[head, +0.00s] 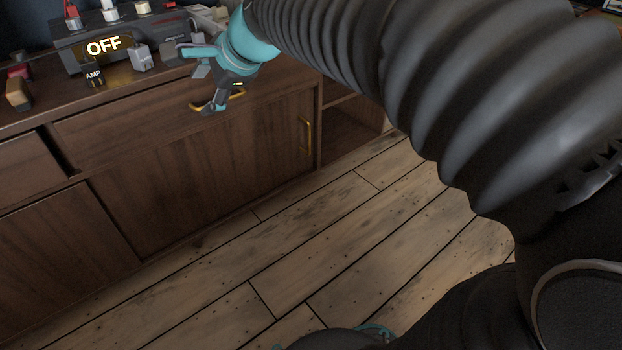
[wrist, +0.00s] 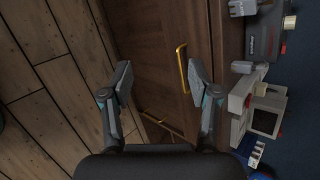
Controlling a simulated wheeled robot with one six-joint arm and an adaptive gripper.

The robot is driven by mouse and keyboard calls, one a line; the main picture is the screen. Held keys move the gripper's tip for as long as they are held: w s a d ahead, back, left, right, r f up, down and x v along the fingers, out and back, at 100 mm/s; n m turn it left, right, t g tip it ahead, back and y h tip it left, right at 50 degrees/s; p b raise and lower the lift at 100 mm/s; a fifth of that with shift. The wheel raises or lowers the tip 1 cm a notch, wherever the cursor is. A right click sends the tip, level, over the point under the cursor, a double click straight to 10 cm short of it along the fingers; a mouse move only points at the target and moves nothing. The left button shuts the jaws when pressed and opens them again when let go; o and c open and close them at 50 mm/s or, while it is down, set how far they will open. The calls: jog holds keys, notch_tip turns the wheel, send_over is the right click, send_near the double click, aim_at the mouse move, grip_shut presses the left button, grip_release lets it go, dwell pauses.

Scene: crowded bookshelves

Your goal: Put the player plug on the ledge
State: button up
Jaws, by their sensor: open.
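No plug in view carries a readable "player" label, so I cannot tell which one is the player plug. On the cabinet top in the head view are a black plug marked AMP (head: 95,76), a grey plug (head: 140,58) and a tan plug (head: 17,93). Several plugs stand in the box with the lit OFF sign (head: 103,46). My gripper (head: 200,78) is open and empty in front of the cabinet's upper edge, right of the grey plug. In the wrist view its fingers (wrist: 158,78) are spread before the cabinet front. I cannot tell which surface is the ledge.
The dark wooden cabinet (head: 200,185) has a yellow drawer handle (wrist: 182,68) near my fingers and a door handle (head: 306,135). A pale boxy device (wrist: 265,117) stands on its top. The plank floor (head: 330,255) in front is clear.

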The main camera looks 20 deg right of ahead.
jog(key=s+d+f+n+g+h, duration=0.1)
jog(key=s+d+f+n, duration=0.2)
jog(key=s, duration=0.4)
jog(key=s+d+f+n+h, duration=0.2)
jog(key=s+d+f+n, duration=0.2)
jog(key=s+f+n, duration=0.2)
jog(key=s+d+f+n+g+h, duration=0.1)
jog(key=s+f+n, duration=0.4)
jog(key=s, duration=0.5)
jog(key=d+n+h, duration=0.1)
jog(key=d, duration=0.1)
jog(key=shift+s+d+n+g, duration=0.15)
jog(key=shift+d+n+g, duration=0.15)
jog(key=shift+n, duration=0.1)
notch_tip(320, 180, up, 7)
jog(key=p, duration=0.7)
